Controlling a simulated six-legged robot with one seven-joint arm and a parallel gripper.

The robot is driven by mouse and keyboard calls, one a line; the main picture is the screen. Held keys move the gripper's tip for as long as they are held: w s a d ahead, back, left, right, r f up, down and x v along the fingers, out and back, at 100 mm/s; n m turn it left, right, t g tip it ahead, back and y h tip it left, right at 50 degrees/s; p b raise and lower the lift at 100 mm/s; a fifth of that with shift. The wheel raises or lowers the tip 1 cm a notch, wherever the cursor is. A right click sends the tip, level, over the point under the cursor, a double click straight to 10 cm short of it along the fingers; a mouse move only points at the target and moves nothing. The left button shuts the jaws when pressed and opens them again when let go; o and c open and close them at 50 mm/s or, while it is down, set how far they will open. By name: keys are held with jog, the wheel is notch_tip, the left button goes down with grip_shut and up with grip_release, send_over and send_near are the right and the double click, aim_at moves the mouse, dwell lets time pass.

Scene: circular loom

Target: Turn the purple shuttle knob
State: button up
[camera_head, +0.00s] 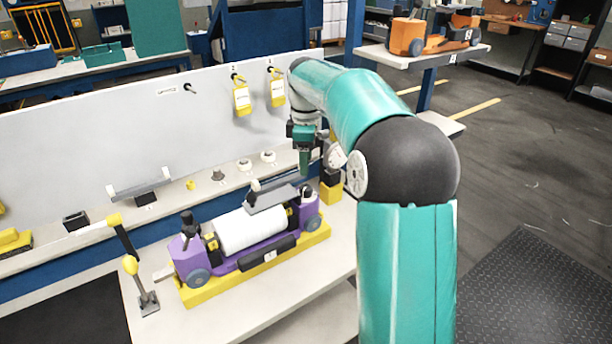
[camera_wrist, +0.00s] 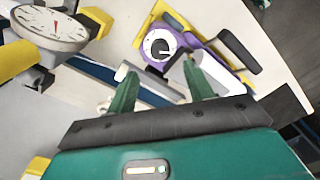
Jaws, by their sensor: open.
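The purple shuttle (camera_head: 190,262) lies on the bench in a yellow cradle (camera_head: 232,278), with a white roll (camera_head: 250,230) along its middle. My gripper (camera_head: 305,168) is above the shuttle's right end in the head view, pointing down. In the wrist view its two teal fingers are spread apart with nothing between them (camera_wrist: 163,88), and the knob lies beyond the fingertips, apart from them. The knob is hard to make out in the head view.
A yellow-knobbed lever (camera_head: 131,264) stands left of the shuttle. A pale back panel (camera_head: 110,140) with yellow tags (camera_head: 241,98) rises behind. In the wrist view a dial gauge (camera_wrist: 50,28) is at upper left. An orange shuttle (camera_head: 407,36) sits on a shelf.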

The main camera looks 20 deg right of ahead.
notch_tip(320, 180, up, 5)
jog(key=shift+r, duration=0.1)
dwell(0.6)
